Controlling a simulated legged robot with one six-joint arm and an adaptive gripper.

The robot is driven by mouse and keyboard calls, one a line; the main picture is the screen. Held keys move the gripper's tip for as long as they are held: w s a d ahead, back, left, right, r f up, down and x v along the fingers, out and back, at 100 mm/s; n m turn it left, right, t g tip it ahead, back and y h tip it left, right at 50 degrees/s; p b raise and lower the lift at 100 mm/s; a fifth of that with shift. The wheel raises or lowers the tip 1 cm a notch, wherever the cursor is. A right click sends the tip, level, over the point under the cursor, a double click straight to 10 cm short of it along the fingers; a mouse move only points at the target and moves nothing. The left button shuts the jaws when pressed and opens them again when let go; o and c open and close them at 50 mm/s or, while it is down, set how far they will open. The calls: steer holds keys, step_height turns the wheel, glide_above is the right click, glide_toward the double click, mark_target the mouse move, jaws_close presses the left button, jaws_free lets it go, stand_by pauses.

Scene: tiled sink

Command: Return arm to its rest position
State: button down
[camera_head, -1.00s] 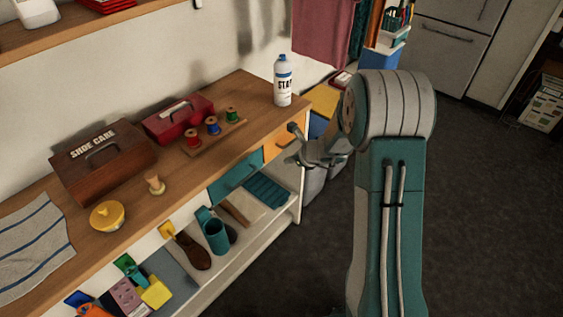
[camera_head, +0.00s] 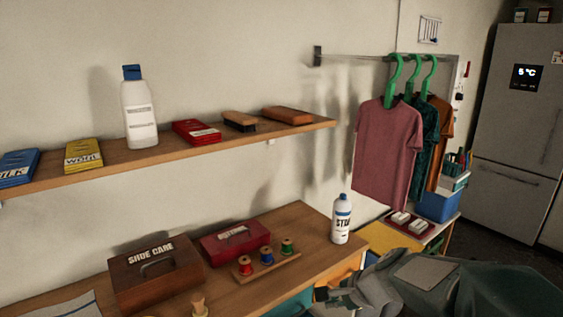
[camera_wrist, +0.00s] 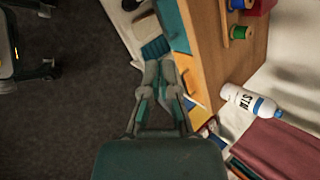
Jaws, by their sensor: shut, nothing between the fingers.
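My gripper (camera_wrist: 160,75) is in the middle of the wrist view, its two fingers close together with nothing between them. In the head view my gripper (camera_head: 330,295) is low in the picture, partly cut by the bottom edge, at the right end of the wooden counter (camera_head: 305,222). My folded arm fills the lower right corner. The bottle also shows in the wrist view (camera_wrist: 248,103).
A red box (camera_head: 235,242), a brown shoe-care box (camera_head: 155,275) and several thread spools (camera_head: 267,256) stand on the counter. A wall shelf (camera_head: 180,153) runs above. Shirts (camera_head: 388,152) hang from a rail at the right.

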steer(key=s+d+r+n+h, duration=0.2)
steer(key=s+r+n, duration=0.1)
steer(key=s+n, duration=0.4)
steer(key=s+d+r+n+h, duration=0.2)
steer(key=s+n, duration=0.5)
steer(key=s, duration=0.6)
steer(key=shift+d+r+t+h, duration=0.3)
steer(key=shift+d+r+h, duration=0.05)
steer(key=shift+r+h, duration=0.45)
